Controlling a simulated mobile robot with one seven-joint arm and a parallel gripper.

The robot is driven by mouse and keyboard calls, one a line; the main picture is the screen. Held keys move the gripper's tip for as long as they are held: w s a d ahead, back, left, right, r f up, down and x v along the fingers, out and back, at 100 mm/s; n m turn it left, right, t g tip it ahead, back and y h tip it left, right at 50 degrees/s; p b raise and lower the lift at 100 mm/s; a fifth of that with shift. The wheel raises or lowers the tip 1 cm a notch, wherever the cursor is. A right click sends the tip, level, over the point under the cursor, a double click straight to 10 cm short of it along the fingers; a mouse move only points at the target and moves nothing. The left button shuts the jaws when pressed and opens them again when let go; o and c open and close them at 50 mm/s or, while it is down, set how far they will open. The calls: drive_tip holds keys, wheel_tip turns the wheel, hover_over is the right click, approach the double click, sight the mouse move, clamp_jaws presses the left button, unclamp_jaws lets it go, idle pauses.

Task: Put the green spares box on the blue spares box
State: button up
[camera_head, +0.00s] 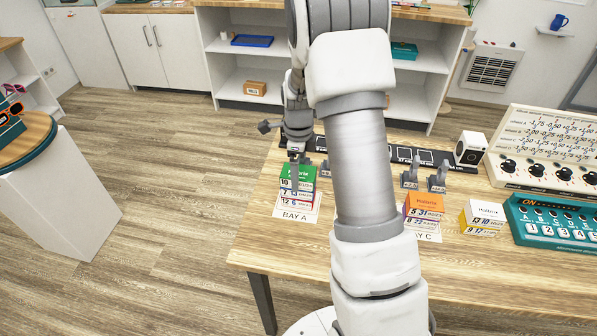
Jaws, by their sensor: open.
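The green spares box (310,173) is on top of a stack on the BAY A card at the left of the table. Below it are white-labelled box fronts; a thin blue edge shows on the layer under the green box, probably the blue spares box (305,196), but its top is hidden. My gripper (296,178) points down at the green box, with a finger in front of its face. It is open. The picture is too small to tell whether the fingers touch the box.
An orange box (425,203) tops a stack by the BAY C card. A white and yellow box stack (484,211) stands right of it. My arm hides the table's middle.

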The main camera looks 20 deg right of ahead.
drive_tip(key=s+a+r+n+t+p, duration=0.1)
drive_tip(key=s+a+r+n, duration=0.15)
drive_tip(key=r, duration=0.65)
drive_tip(key=s+a+r+n, duration=0.1)
drive_tip(key=s+r+n, duration=0.15)
drive_tip(key=r, duration=0.75)
drive_tip(key=s+a+r+n+t, duration=0.2)
drive_tip(key=s+a+r+n, duration=0.1)
drive_tip(key=s+n, duration=0.6)
drive_tip(key=s+a+r+n+t, duration=0.2)
drive_tip(key=s+a+r+n, duration=0.1)
drive_tip(key=s+n, duration=0.7)
drive_tip(key=shift+s+a+r+n+t, duration=0.2)
drive_tip(key=shift+a+r+n+t, duration=0.1)
drive_tip(key=shift+r+n, duration=0.15)
drive_tip(key=shift+s, duration=0.1)
